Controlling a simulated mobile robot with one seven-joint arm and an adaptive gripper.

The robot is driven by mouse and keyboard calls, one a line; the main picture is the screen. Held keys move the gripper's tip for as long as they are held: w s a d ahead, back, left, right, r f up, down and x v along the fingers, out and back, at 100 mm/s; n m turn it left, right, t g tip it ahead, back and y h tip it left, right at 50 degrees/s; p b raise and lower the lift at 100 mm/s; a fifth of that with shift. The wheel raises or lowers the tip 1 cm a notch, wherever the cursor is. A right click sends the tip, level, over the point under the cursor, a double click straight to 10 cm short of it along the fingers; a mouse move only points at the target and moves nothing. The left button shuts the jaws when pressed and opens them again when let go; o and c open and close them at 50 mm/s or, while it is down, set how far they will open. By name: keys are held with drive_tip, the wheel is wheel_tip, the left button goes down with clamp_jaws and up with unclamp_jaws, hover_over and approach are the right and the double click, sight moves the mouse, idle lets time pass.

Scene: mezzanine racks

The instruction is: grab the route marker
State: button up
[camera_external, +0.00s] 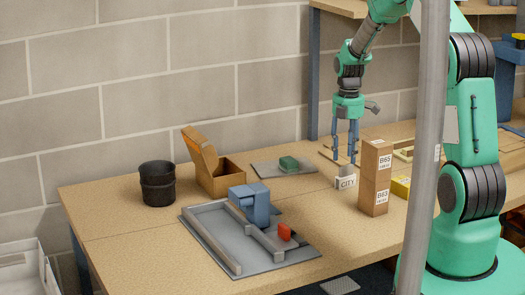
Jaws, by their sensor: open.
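A small white block marked "CITY" (346,182), which looks like the route marker, stands on the wooden table (120,225), just left of two stacked brown boxes. My gripper (344,162) points down with its fingers apart, right above the block. Nothing shows between the fingers. I cannot tell from this one view whether the fingertips reach down beside the block or stop above it.
The stacked boxes (375,178) stand close to my gripper's right. A grey tray (208,240) with a blue device (252,204), an open cardboard box (228,176), a black bin (157,184) and a green block (289,163) lie left. A grey post (428,120) blocks part of the view.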

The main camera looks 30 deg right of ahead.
sight(346, 177)
drive_tip(key=shift+f, duration=0.1)
drive_tip(key=shift+f+b, duration=0.3)
drive_tip(key=shift+f, duration=2.15)
clamp_jaws()
